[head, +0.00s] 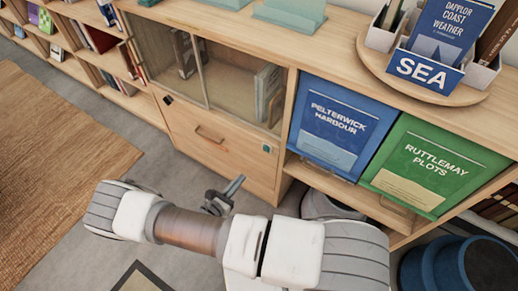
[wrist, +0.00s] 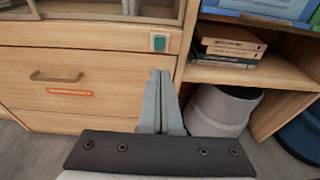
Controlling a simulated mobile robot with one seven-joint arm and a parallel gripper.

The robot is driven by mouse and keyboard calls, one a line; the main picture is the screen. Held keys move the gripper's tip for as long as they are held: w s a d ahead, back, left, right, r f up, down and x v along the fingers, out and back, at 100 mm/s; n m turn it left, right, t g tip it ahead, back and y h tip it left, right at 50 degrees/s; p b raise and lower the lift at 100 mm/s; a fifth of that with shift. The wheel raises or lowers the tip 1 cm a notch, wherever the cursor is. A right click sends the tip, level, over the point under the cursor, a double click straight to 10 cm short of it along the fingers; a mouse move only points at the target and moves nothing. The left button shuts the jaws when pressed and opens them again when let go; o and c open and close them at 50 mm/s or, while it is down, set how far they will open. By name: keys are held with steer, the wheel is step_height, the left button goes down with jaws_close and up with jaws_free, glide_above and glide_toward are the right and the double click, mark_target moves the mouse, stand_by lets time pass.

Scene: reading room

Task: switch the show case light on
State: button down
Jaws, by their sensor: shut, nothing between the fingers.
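The show case (head: 205,78) is a wooden unit with sliding glass panes, and a few books stand inside it. A small teal switch (head: 267,148) sits on the wooden rail under the glass, at the right end. In the wrist view the switch (wrist: 159,43) shows as a teal rocker in a pale frame, just above my fingertips in the picture. My gripper (head: 240,180) is shut and empty, in front of the drawer and apart from the switch. I see no clear glow inside the case.
A drawer with a handle (wrist: 57,77) and an orange label (wrist: 69,92) lies below the switch. To the right are a shelf with lying books (wrist: 232,42), a grey bin (wrist: 220,108), and blue (head: 338,125) and green (head: 435,165) display books. Grey floor lies in front.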

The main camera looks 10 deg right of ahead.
steer(key=shift+f, duration=0.1)
stand_by(0.3)
steer(key=b, duration=0.2)
glide_toward(265, 149)
steer(key=x, duration=0.5)
steer(key=shift+w+d, duration=0.15)
steer(key=shift+d, duration=0.15)
steer(key=shift+w+d, duration=0.25)
steer(key=shift+d, duration=0.05)
